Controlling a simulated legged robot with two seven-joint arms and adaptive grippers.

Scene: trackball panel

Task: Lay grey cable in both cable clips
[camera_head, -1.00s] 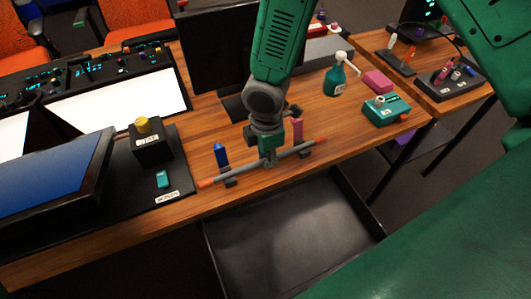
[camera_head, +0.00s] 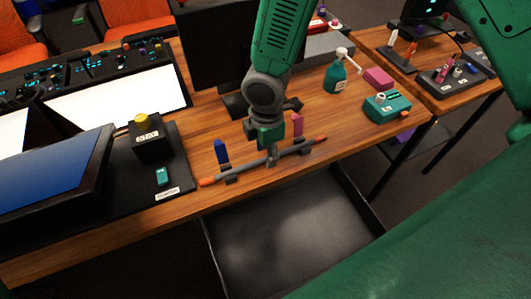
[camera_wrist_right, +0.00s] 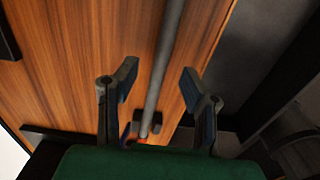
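The grey cable (camera_head: 250,163), with orange ends, lies along the front edge of the wooden desk. Its left part sits at a dark cable clip (camera_head: 229,174) beside a blue upright piece. Its right part runs by a second dark clip (camera_head: 304,149) near a pink upright piece; how deep it sits in each is too small to tell. My right gripper (camera_head: 271,156) is over the cable's middle. In the right wrist view its fingers (camera_wrist_right: 160,85) are apart, with the cable (camera_wrist_right: 167,50) between them, touching neither. My left gripper is not in view.
A box with a yellow button (camera_head: 147,140) stands on a black mat at left. A spray bottle (camera_head: 338,75), a pink block (camera_head: 378,77) and a teal box (camera_head: 386,106) stand at right. A black tray (camera_head: 290,240) is below the desk edge.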

